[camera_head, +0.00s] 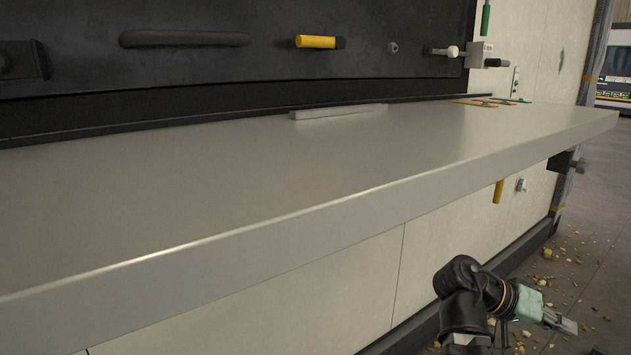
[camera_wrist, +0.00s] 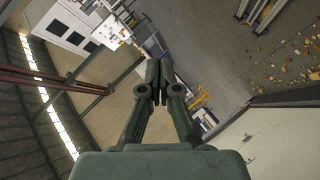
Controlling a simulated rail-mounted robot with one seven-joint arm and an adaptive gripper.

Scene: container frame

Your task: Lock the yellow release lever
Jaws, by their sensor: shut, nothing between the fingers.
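A yellow handle (camera_head: 318,42) with a dark end lies level on the black upright panel. A second yellow handle (camera_head: 498,191) hangs upright below the shelf, near its right end. I cannot tell which of the two is the release lever. My gripper (camera_head: 566,325) is low at the bottom right, in front of and below the shelf, apart from both handles. In the wrist view its fingers (camera_wrist: 159,75) are together with nothing between them. I cannot make out either handle there for sure.
A long grey shelf (camera_head: 250,205) juts out between my gripper and the black panel (camera_head: 100,60). A grey bar (camera_head: 338,112) lies at its back. A latch-like fitting (camera_head: 485,55) is at upper right. Debris litters the floor (camera_head: 590,275). Open space lies right of the shelf.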

